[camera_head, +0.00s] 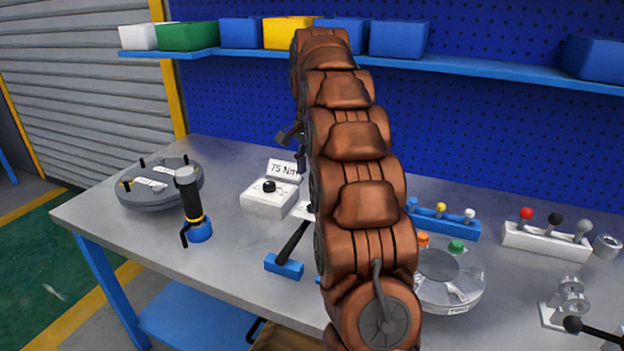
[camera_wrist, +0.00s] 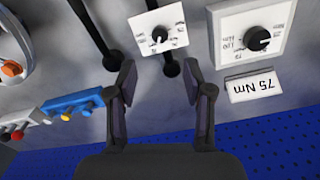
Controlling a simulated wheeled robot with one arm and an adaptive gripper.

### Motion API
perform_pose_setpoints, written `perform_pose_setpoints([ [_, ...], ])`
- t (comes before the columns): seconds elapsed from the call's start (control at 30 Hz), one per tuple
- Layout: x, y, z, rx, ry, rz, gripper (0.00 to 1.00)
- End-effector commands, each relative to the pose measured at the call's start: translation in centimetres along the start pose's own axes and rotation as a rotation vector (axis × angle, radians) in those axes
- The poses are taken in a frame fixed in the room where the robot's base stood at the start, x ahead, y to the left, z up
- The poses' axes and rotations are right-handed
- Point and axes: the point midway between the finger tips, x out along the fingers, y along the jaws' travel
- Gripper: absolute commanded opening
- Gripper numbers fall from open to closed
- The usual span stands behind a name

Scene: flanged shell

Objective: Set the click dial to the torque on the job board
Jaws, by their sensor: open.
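Two white dial units show. One is a box with a black knob (camera_head: 269,187), also in the wrist view (camera_wrist: 258,40), with marks around the knob and a card reading "75 Nm" (camera_head: 283,170) beside it. The other is a smaller white panel with a black knob (camera_wrist: 160,34) and marks around it; in the head view my arm hides most of it. I cannot tell the small marks or settings. My gripper (camera_wrist: 160,72) is open and empty, its fingertips on either side below the small panel's knob in the wrist view, apart from it.
A black-handled tool on a blue block (camera_head: 284,266) lies in front of the dials. A grey round flange (camera_head: 160,184) and a black tool with a blue base (camera_head: 190,205) stand left. A clear round shell (camera_head: 440,280) and lever racks (camera_head: 545,240) are right of my arm.

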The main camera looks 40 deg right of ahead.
Motion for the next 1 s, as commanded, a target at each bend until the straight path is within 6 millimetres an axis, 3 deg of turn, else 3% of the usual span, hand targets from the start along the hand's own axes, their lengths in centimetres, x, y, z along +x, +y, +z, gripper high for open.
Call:
perform_pose_setpoints([
  [0.33,-1.8,0.0,0.0,0.0,0.0,0.0,0.51],
  [1.0,-1.9,0.0,0.0,0.0,0.001,-0.002,0.51],
])
